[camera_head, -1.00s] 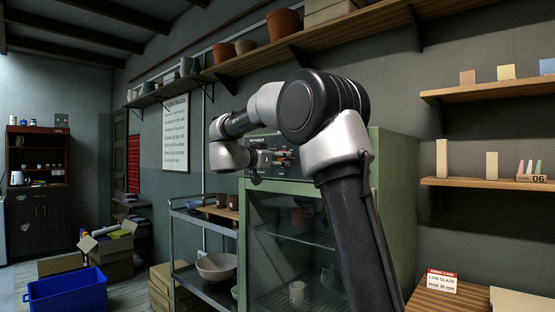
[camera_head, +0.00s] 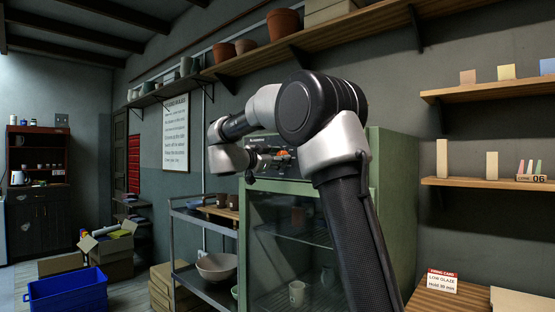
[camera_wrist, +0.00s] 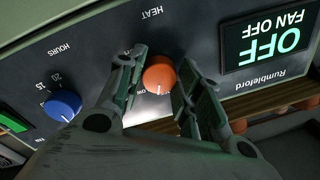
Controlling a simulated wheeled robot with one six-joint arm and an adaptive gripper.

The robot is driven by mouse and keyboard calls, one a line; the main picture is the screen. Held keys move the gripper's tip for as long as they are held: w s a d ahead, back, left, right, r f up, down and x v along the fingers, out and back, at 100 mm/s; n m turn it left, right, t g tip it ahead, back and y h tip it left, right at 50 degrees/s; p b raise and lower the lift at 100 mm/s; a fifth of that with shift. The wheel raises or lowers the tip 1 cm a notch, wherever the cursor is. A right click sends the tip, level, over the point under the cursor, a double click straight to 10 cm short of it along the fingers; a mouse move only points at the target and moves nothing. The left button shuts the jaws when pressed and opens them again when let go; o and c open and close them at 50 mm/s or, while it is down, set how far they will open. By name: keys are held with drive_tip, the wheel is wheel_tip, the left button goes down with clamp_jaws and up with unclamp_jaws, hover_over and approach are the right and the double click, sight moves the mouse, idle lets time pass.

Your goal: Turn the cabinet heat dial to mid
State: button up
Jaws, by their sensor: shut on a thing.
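The orange heat dial (camera_wrist: 158,77) sits on the cabinet's dark control panel, under the word HEAT, which appears upside down in the wrist view. My gripper (camera_wrist: 157,85) is shut on the dial, with one finger on each side of it. A pale pointer mark shows on the dial's lower part in that view, near a small label that is partly hidden. In the head view, the green cabinet (camera_head: 395,215) stands behind my arm, and my gripper (camera_head: 270,158) is at its upper front panel.
A blue hours dial (camera_wrist: 62,105) is left of the gripper in the wrist view. A display (camera_wrist: 268,45) reads OFF and FAN OFF. A metal cart (camera_head: 178,208) with a bowl (camera_head: 216,266) stands left of the cabinet. A wooden shelf (camera_head: 350,38) runs above.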

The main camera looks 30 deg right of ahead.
drive_tip(key=shift+w+a+m+g+h, duration=0.1)
drive_tip(key=shift+m+g+h, duration=0.2)
drive_tip(key=shift+m, duration=3.9)
drive_tip(key=shift+w+m+g+h, duration=0.1)
drive_tip(key=shift+m+g+h, duration=0.15)
drive_tip(key=shift+m, duration=3.95)
drive_tip(key=o, duration=1)
drive_tip(key=shift+r, duration=0.1)
drive_tip(key=shift+o, duration=0.2)
drive_tip(key=v, duration=1.2)
